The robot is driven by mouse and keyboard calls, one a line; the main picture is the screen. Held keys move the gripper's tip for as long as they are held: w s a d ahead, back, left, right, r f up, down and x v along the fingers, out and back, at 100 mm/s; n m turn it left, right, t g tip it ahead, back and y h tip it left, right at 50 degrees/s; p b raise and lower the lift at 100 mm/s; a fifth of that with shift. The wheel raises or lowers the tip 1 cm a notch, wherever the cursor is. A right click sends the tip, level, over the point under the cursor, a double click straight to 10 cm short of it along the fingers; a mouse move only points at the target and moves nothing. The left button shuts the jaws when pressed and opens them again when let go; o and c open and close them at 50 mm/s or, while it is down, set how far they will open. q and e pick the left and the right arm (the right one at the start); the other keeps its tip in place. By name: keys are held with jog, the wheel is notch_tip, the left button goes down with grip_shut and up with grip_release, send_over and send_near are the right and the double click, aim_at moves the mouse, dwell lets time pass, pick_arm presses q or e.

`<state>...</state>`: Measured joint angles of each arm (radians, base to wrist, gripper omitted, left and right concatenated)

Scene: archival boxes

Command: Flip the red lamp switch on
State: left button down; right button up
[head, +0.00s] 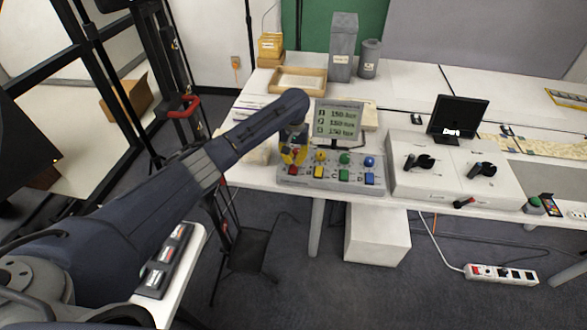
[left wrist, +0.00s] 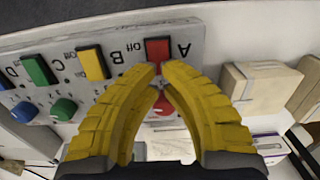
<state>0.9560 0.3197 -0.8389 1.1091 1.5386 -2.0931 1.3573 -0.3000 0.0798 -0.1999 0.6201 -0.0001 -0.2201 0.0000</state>
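The grey control panel (head: 330,180) on the white table has a row of red, yellow, green and blue knobs and matching square switches. The red switch (head: 293,170) is at its left end, partly visible below my left gripper (head: 293,155). In the left wrist view the red switch (left wrist: 158,50) lies just beyond the yellow fingertips, by the letter A; a small "Off" label is beside it. The fingertips meet or nearly meet at its edge; I cannot tell whether they touch it. A red knob (left wrist: 163,105) shows between the fingers. My right gripper is not in view.
A display (head: 338,120) stands behind the panel. A white box with black levers (head: 455,175) is to its right. In the left wrist view the yellow switch (left wrist: 92,62) sits close beside the red one, and a beige box (left wrist: 262,86) lies right of the panel.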

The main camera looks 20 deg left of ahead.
aim_at(294, 165)
pick_arm(q)
jog(key=shift+f, duration=1.3)
dwell(0.7)
jog(key=shift+r, duration=3.55)
jog(key=shift+s, duration=0.1)
